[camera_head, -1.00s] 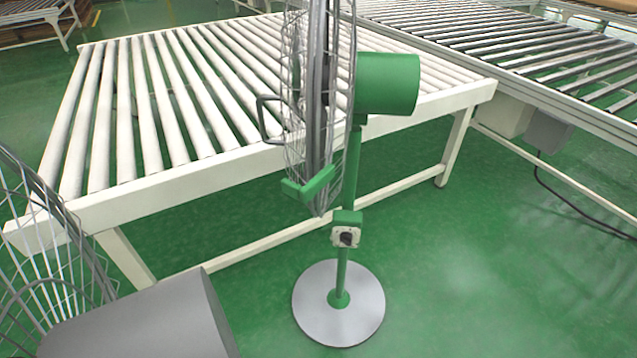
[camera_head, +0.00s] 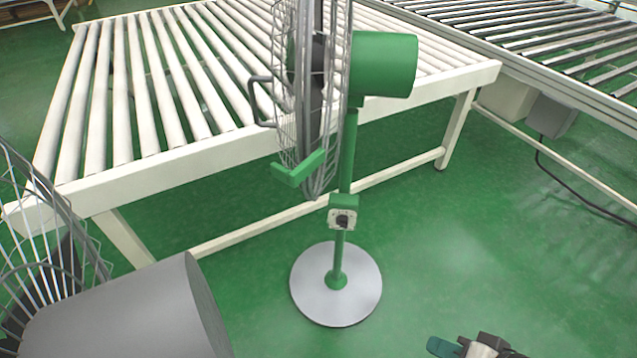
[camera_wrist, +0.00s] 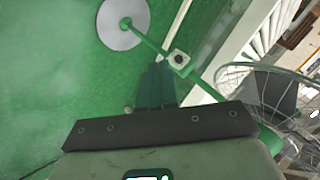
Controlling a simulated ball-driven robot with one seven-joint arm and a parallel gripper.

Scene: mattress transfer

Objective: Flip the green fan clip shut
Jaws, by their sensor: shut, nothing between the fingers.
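The green fan clip (camera_head: 298,168) is a bar with a bent end at the lower rim of the standing fan's wire cage (camera_head: 322,100). It juts out to the left, away from the cage, so it looks open. The green fan has a motor housing (camera_head: 385,65), a pole and a round grey base (camera_head: 336,284). My gripper (camera_head: 445,347) shows at the bottom edge, right of the base and well apart from the clip. In the wrist view my gripper's green fingers (camera_wrist: 155,85) are together and empty. I cannot make out the clip there.
A white roller conveyor (camera_head: 180,160) stands directly behind the fan, with a darker conveyor (camera_head: 510,45) at the back right. A grey fan (camera_head: 125,310) fills the lower left. A grey box (camera_head: 552,115) with a cable is at the right. The green floor around the base is clear.

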